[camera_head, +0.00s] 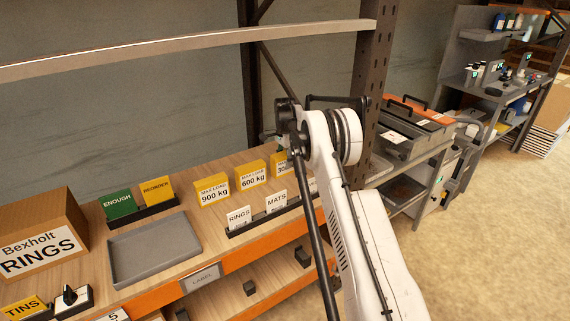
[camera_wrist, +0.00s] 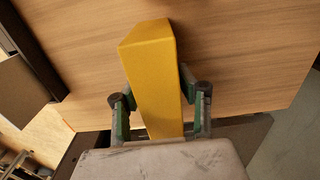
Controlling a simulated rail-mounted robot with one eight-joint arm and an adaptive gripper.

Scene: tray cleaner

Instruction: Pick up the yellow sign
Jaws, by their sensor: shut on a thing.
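In the wrist view my gripper (camera_wrist: 160,97) is shut on a yellow wedge-shaped sign (camera_wrist: 152,75), with one finger on each side. Its lettered face does not show there. In the head view a yellow max-load sign (camera_head: 283,163) at the right end of a row is partly hidden behind my arm; its number seems to start with 3. It appears to be the held one. My fingers are hidden in the head view. Two more yellow signs, 900 kg (camera_head: 212,191) and 600 kg (camera_head: 253,176), stand upright to its left. I cannot tell whether the held sign touches the shelf.
A black holder with white RINGS (camera_head: 239,218) and MATS (camera_head: 276,201) cards stands in front. An empty grey tray (camera_head: 117,268), green ENOUGH card (camera_head: 119,204), yellow REORDER card (camera_head: 157,189) and cardboard box (camera_head: 58,215) are left. A dark rack post (camera_head: 368,85) rises close to my arm.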

